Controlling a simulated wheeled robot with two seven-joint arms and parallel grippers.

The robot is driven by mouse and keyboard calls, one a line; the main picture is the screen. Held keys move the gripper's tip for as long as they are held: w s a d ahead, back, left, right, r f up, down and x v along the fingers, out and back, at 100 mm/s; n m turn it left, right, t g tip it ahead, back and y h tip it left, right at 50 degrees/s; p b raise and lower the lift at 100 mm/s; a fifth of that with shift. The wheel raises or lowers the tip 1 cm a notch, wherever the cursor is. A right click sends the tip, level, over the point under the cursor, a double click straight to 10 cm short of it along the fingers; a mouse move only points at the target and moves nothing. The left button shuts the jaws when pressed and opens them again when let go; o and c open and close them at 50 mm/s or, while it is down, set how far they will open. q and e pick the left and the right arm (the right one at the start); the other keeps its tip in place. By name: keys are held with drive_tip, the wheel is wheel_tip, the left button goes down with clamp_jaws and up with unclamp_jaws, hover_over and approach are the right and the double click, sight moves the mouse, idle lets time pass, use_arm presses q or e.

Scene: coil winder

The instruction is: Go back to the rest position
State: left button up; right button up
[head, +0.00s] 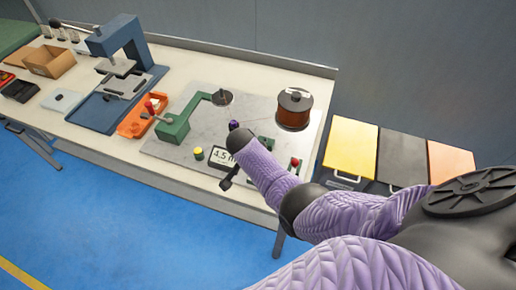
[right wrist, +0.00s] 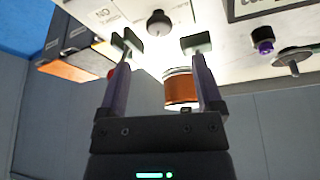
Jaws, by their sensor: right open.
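My right arm, in a purple quilted sleeve (head: 275,178), comes in from the right in the head view and reaches over the winder's front right part. Its hand is largely hidden there, and I cannot tell the fingers from the dark parts around it. In the right wrist view my right gripper (right wrist: 160,43) is open, with nothing between its fingers. The copper wire spool (right wrist: 181,88) shows beyond them; it also stands at the back right of the winder base in the head view (head: 294,110). My left gripper is not in view.
The winder has a green arm (head: 180,122), a display (head: 222,158) and a red button (head: 295,163). A blue press (head: 118,45), an orange tray (head: 133,123) and a cardboard box (head: 50,60) stand to the left. Yellow, grey and orange-topped bins (head: 350,143) stand right of the bench. The blue floor (head: 110,215) in front is clear.

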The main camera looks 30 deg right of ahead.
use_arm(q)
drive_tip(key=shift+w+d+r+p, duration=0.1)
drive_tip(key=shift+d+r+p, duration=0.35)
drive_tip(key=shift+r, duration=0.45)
use_arm(e)
drive_tip(key=v, duration=0.2)
drive_tip(key=shift+s+a+r, duration=0.15)
drive_tip(key=shift+r, duration=0.25)
